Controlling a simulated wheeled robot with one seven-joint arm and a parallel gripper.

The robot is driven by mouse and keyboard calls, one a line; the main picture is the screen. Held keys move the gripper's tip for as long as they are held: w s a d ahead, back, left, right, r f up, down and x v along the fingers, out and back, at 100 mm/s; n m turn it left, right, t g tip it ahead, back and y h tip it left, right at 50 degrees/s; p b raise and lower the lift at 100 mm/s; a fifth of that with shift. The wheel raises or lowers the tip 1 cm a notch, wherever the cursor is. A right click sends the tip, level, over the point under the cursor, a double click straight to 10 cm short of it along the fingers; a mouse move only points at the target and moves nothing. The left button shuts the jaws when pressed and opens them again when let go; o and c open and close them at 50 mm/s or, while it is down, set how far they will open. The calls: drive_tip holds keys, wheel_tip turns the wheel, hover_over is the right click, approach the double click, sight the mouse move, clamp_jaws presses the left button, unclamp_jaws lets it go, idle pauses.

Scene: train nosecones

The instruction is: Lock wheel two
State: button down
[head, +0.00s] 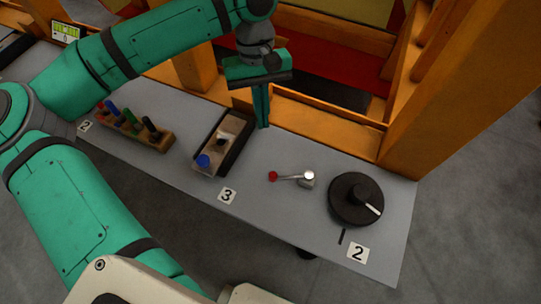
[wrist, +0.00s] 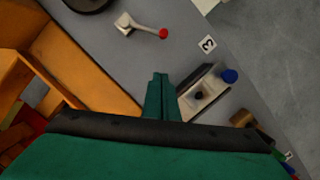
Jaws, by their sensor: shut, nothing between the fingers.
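The black wheel (head: 345,208) lies flat at the right end of the grey table, with a raised hub and a white mark pointing to its lower right. A black line on the table and a label "2" (head: 357,253) are just below it. A small metal lever (head: 293,178) with a red ball end stands left of the wheel, its red end pointing left. In the wrist view the lever (wrist: 142,27) is near the top and the wheel (wrist: 88,3) is cut by the top edge. My gripper (head: 264,126) is shut and empty, pointing down behind the slider block, left of the lever.
A slider block (head: 203,160) with a blue knob is left of the lever, by a label "3" (head: 227,195). Further left is a wooden block (head: 138,133) with several coloured pegs. An orange wooden frame (head: 325,118) borders the table's back.

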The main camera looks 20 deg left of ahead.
drive_tip(key=x, duration=0.9)
drive_tip(key=shift+d+f, duration=0.15)
drive_tip(key=shift+s+d+f, duration=0.15)
drive_tip(key=shift+s+d, duration=0.25)
drive_tip(key=shift+s, duration=0.2)
drive_tip(key=shift+s+d+f, duration=0.2)
drive_tip(key=shift+s+d, duration=0.25)
drive_tip(key=shift+s, duration=0.15)
drive_tip(key=shift+s+d, duration=0.4)
drive_tip(key=shift+s, duration=0.1)
